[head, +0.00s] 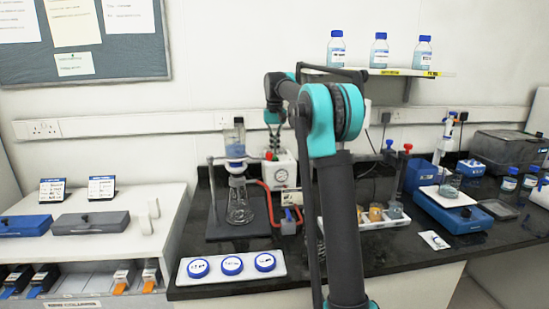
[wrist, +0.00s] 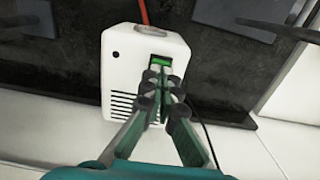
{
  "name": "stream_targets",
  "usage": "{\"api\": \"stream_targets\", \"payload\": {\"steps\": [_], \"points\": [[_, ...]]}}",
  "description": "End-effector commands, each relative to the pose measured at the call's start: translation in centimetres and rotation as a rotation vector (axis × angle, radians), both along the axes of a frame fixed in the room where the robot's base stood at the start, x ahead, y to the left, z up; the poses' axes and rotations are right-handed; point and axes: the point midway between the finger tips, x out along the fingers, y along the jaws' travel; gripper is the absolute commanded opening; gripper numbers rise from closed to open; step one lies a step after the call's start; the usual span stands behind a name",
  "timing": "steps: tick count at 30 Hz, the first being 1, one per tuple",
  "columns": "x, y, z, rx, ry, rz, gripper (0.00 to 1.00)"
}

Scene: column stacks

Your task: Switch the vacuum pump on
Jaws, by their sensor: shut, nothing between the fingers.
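The vacuum pump is a white box (wrist: 120,60) with vent slots and a round dark spot, in the wrist view. It also stands behind the flask in the head view (head: 284,178), with a round gauge on its front. A green switch (wrist: 159,60) sits in a dark recess on the pump's top and looks bright green. My gripper (wrist: 160,75) is shut and empty, its fingertips right at the switch. I cannot tell whether they touch it. In the head view my gripper (head: 273,150) is over the pump's top, partly hiding it.
A filter flask (head: 239,207) on a stand is left of the pump, with red tubing (head: 268,205) between them. A white tray with blue-lidded dishes (head: 231,279) lies at the front edge. A shelf (head: 352,71) with bottles is above right. The wall is close behind.

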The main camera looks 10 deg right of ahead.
Motion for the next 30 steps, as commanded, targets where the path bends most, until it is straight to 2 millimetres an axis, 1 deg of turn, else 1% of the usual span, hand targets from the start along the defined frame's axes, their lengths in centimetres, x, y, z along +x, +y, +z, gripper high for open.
{"api": "stream_targets", "payload": {"steps": [8,30], "points": [[0.0,0.0,-0.1,0.000,0.000,0.000,0.00],[0.0,0.0,-1.1,0.000,0.000,0.000,0.00]]}}
